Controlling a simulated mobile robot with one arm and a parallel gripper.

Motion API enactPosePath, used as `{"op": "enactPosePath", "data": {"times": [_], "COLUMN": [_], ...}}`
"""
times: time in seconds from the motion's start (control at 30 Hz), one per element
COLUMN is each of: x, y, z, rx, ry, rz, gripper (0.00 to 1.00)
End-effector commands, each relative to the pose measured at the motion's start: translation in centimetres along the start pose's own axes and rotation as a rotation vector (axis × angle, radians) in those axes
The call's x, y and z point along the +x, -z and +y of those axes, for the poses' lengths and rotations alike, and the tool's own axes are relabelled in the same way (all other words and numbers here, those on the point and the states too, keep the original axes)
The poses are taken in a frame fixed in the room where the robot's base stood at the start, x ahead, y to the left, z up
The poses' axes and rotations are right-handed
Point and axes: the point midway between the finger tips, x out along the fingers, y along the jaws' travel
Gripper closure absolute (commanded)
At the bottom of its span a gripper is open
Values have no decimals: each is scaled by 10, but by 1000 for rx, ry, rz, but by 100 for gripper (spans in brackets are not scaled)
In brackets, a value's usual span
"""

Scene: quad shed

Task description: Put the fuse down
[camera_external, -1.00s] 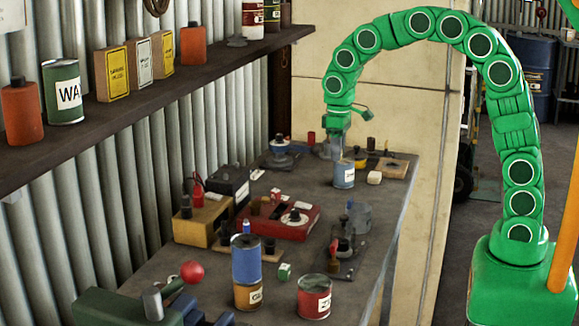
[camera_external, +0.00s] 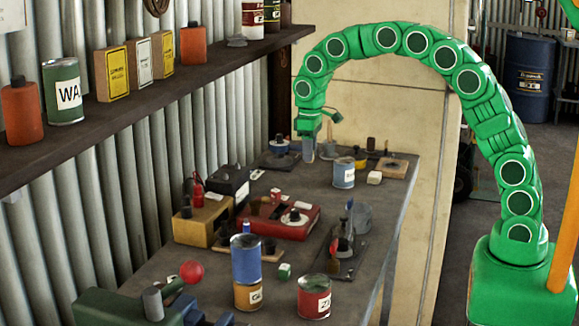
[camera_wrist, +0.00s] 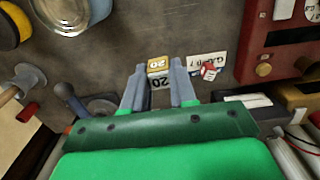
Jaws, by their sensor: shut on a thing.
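The fuse (camera_wrist: 158,68) is a small block with a yellow face and a pale face, both marked 20. In the wrist view it sits between the two grey fingers of my gripper (camera_wrist: 158,88), which are shut on it. In the external view my gripper (camera_external: 308,152) points down over the far left part of the workbench (camera_external: 310,190). The fuse cannot be made out there. I cannot tell whether it touches the bench top.
In the wrist view a white card (camera_wrist: 207,60) and a small red-and-white piece (camera_wrist: 209,72) lie right of the fuse. A red box (camera_external: 285,221), a black box (camera_external: 229,181) and a blue-grey can (camera_external: 344,174) stand on the bench. Bare bench shows around them.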

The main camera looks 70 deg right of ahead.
Motion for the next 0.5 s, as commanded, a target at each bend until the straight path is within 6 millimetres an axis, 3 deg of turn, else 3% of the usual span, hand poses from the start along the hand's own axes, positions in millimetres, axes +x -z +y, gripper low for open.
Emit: {"op": "enactPosePath", "data": {"times": [0.27,0.5], "x": [15,42], "y": [29,49], "z": [6,10], "rx": [0,0], "ry": [1,1], "rz": [-3,-4], "gripper": [100,100]}}
